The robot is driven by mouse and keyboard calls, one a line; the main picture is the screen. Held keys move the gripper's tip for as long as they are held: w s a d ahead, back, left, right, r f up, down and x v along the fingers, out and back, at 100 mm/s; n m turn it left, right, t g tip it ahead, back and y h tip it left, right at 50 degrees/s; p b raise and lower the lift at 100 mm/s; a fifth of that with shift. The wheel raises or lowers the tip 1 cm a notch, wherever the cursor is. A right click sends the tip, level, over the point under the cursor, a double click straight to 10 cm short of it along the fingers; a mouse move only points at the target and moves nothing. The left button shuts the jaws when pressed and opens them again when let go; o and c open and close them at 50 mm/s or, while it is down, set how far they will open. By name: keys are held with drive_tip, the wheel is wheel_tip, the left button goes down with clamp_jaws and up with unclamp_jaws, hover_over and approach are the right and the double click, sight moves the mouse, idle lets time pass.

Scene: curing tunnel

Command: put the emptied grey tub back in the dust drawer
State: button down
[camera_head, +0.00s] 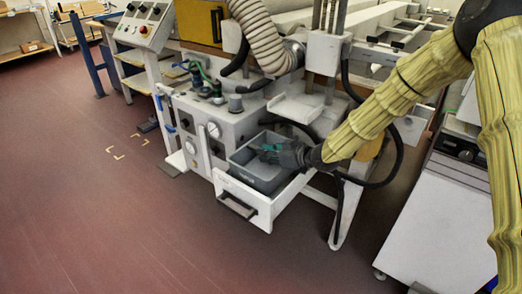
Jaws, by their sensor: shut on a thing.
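The grey tub (262,178) is in or just over the open dust drawer (262,210), which sticks out from the front of the white machine. From this view I cannot tell whether the tub rests on the drawer's bottom. My gripper (270,152) reaches in from the right and is shut on the tub at its upper rear part. My gripper and wrist hide part of the tub's rim, and the fingertips are small in view. The drawer's dark handle (238,206) shows on its front.
The white machine (205,125) has gauges and knobs beside the drawer. A ribbed hose (268,38) and a black cable loop (398,150) hang near my arm. A white cabinet (440,220) stands at the right. The red floor (120,220) is clear at the front left.

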sight(268, 170)
drive_tip(key=shift+f, duration=0.4)
drive_tip(key=shift+f+b, duration=2.8)
drive_tip(key=shift+f, duration=0.4)
drive_tip(key=shift+f, duration=0.35)
